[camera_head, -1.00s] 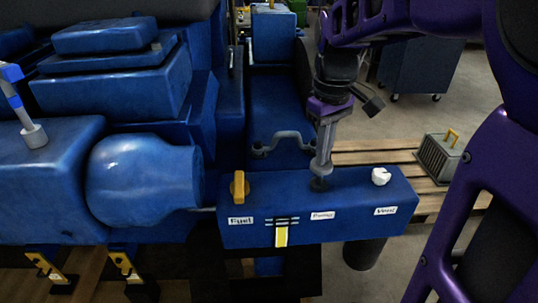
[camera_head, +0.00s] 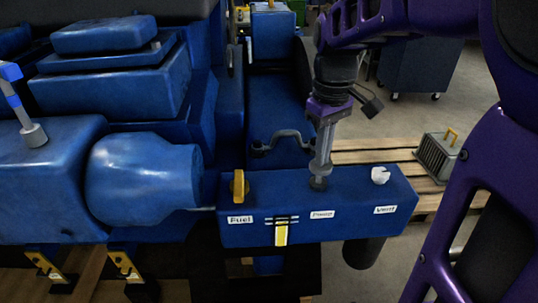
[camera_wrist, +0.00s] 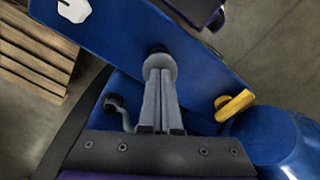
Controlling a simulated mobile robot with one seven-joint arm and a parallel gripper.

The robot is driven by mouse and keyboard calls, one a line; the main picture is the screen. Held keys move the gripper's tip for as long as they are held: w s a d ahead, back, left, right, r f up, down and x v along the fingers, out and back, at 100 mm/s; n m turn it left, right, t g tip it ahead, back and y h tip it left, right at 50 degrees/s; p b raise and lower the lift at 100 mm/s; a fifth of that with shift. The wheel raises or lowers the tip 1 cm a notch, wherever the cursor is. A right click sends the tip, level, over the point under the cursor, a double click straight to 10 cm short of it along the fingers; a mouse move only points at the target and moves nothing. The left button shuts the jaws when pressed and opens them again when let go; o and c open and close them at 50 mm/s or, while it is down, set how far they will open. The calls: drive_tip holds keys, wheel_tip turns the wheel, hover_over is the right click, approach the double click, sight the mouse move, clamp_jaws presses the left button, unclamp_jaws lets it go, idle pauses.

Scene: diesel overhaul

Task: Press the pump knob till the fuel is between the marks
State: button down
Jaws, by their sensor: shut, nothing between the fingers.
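A blue box (camera_head: 350,228) carries labels reading Fuel, Pump and Vent. The dark round pump knob (camera_head: 318,184) stands on its top behind the Pump label. My gripper (camera_head: 320,174) is shut and empty, pointing down with its fingertips at the knob. In the wrist view, my gripper (camera_wrist: 160,72) has its tips over a grey round disc (camera_wrist: 161,61) that they partly hide. I cannot tell how far the knob is pressed. The fuel gauge (camera_head: 281,234) on the front face shows a yellow column. Its top is near the lower of the dark marks (camera_head: 282,219); the exact level is too small to read.
A yellow fuel handle (camera_head: 239,186) stands left of the knob, and a white vent knob (camera_head: 380,175) stands right. A large blue engine (camera_head: 140,175) fills the left. A grey curved handle (camera_head: 283,140) is behind the box. A pallet (camera_head: 375,153) lies on the floor at right.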

wheel_tip(320, 180, up, 7)
drive_tip(key=p, duration=0.5)
drive_tip(key=shift+f, duration=0.2)
drive_tip(key=shift+w, duration=0.1)
